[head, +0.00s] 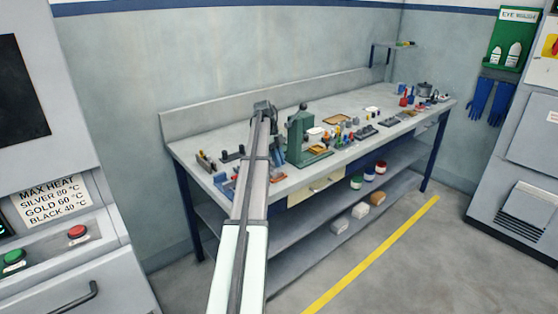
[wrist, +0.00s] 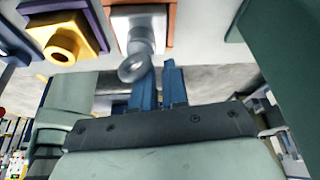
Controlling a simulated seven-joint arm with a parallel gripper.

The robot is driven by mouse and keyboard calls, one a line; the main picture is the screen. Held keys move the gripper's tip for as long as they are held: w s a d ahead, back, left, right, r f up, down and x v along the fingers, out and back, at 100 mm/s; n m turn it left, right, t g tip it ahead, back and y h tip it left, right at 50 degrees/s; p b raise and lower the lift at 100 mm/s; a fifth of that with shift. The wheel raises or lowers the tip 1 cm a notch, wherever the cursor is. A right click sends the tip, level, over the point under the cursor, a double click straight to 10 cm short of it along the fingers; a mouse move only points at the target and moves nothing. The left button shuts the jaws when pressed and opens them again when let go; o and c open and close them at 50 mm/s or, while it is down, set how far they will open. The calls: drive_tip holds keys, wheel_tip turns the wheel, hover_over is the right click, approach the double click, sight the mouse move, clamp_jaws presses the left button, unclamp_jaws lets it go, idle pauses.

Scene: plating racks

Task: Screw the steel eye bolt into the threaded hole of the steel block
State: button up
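A grey steel eye bolt (wrist: 134,67) shows in the wrist view, its ring towards my fingertips. Its shank end meets a grey round collar on an orange-edged block (wrist: 172,22); I cannot tell how deep it sits. My gripper (wrist: 158,72) has two blue fingers with a narrow empty gap between them. The ring overlaps the left finger's tip in the picture; contact is unclear. In the head view my gripper (head: 264,106) is over the workbench's left part, and the bolt is too small to make out.
A green press (head: 297,138) stands right of my arm on the workbench (head: 230,118). Several small tools and parts lie farther right.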

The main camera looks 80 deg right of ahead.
drive_tip(key=shift+r, duration=0.15)
wheel_tip(320, 180, up, 5)
drive_tip(key=shift+f, duration=0.2)
idle(0.3)
